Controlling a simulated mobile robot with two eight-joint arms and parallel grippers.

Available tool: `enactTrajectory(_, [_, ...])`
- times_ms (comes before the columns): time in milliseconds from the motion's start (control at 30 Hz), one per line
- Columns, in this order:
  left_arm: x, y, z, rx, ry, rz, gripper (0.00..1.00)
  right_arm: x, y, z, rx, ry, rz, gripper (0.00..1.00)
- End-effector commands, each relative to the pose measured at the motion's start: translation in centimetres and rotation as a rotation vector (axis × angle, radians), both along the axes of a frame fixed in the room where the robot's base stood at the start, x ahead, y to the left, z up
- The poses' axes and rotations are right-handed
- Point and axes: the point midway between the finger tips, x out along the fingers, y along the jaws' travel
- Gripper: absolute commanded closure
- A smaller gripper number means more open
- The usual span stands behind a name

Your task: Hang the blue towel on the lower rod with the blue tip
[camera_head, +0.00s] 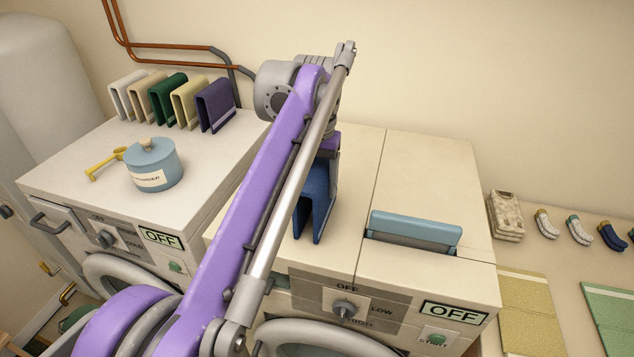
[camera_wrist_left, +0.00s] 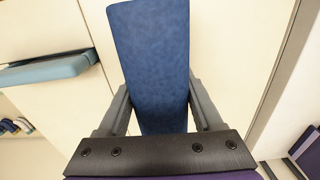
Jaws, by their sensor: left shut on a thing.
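The blue towel (camera_head: 317,205) is folded over into an upside-down U. It hangs upright under my left gripper (camera_head: 327,150), over the top of the right machine. My arm hides part of it, and I cannot tell whether its lower edges touch the machine top. In the left wrist view the towel (camera_wrist_left: 152,55) lies between the two grey fingers of my left gripper (camera_wrist_left: 160,108), which is shut on it. My right gripper is not in view. No rod with a blue tip shows in either view.
The left machine (camera_head: 75,160) carries a blue lidded pot (camera_head: 153,170), a yellow scoop (camera_head: 105,163) and several folded towels (camera_head: 168,98). The right machine (camera_head: 428,170) has a raised light-blue flap (camera_head: 415,228). Rolled socks (camera_head: 580,230) and flat cloths (camera_head: 527,290) lie at the right.

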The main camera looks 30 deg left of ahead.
Motion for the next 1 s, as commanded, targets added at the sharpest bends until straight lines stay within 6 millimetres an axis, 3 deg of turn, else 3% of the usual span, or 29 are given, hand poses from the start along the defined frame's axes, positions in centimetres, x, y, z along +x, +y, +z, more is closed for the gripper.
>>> enactTrajectory(33, [0.0,0.0,-0.3,0.000,0.000,0.000,0.97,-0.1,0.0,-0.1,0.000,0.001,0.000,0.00])
enactTrajectory(67, [0.0,0.0,-0.2,0.000,0.000,0.000,0.29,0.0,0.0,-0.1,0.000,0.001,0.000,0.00])
enactTrajectory(200, [0.0,0.0,-0.2,0.000,0.000,0.000,0.04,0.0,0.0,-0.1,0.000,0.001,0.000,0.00])
enactTrajectory(500, [0.0,0.0,-0.1,0.000,0.000,0.000,0.03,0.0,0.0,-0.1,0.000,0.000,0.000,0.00])
enactTrajectory(633, [0.0,0.0,0.8,0.000,0.000,0.000,0.03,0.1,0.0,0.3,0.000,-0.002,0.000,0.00])
enactTrajectory(1000, [0.0,0.0,8.6,0.000,-0.003,0.000,0.03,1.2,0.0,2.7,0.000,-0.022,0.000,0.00])
